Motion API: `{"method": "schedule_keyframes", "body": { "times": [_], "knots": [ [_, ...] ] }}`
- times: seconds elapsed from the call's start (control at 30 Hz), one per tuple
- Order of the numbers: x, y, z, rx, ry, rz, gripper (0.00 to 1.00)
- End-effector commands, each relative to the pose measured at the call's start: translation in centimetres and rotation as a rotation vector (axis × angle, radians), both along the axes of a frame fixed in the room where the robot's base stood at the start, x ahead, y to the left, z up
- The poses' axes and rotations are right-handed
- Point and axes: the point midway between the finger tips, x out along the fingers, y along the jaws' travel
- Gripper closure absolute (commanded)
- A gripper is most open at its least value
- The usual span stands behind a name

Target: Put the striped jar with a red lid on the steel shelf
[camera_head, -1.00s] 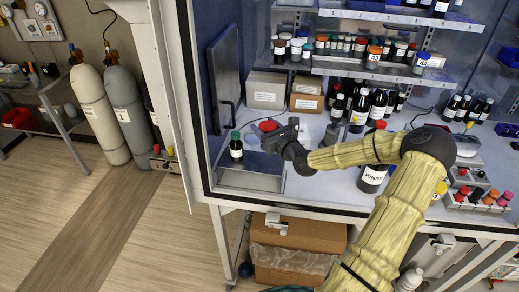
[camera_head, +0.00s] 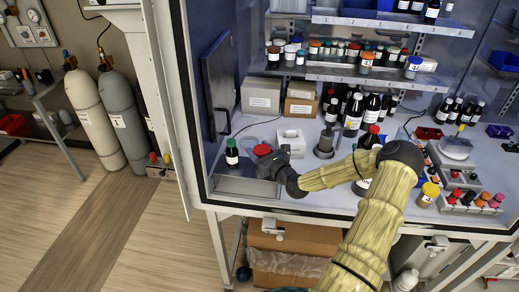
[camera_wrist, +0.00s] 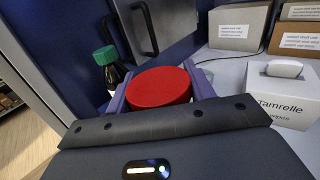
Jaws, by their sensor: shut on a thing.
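The jar's round red lid (camera_wrist: 158,88) lies between the two purple fingers of my gripper (camera_wrist: 160,98). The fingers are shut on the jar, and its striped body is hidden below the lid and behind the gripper. In the head view the red lid (camera_head: 262,150) shows at the tip of my gripper (camera_head: 268,160), at the left front inside the cabinet. A bare grey metal ledge (camera_head: 245,187) lies just below and in front of it. Long metal shelves (camera_head: 385,79) run along the back wall. I cannot tell how high the jar is held.
A green-capped dark bottle (camera_head: 232,153) stands just left of the jar. A white wipes box (camera_head: 291,140) and cardboard boxes (camera_head: 261,95) are behind and right. A metal door with a handle (camera_head: 218,85) is at left. Dark bottles (camera_head: 353,117) stand further right.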

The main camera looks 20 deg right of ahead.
Motion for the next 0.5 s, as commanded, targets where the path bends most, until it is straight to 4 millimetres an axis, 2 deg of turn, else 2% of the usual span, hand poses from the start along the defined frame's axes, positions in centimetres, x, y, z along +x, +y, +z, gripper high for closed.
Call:
{"method": "schedule_keyframes", "body": {
  "times": [0.23, 0.27, 0.33, 0.5],
  "knots": [
    [-0.01, -0.03, -0.35, 0.001, -0.001, -0.001, 0.71],
    [-0.01, -0.03, -0.23, 0.001, 0.0, -0.001, 0.41],
    [-0.01, -0.03, -0.21, 0.001, 0.0, -0.001, 0.27],
    [-0.01, -0.03, -0.2, 0.001, 0.0, -0.001, 0.25]
  ]
}}
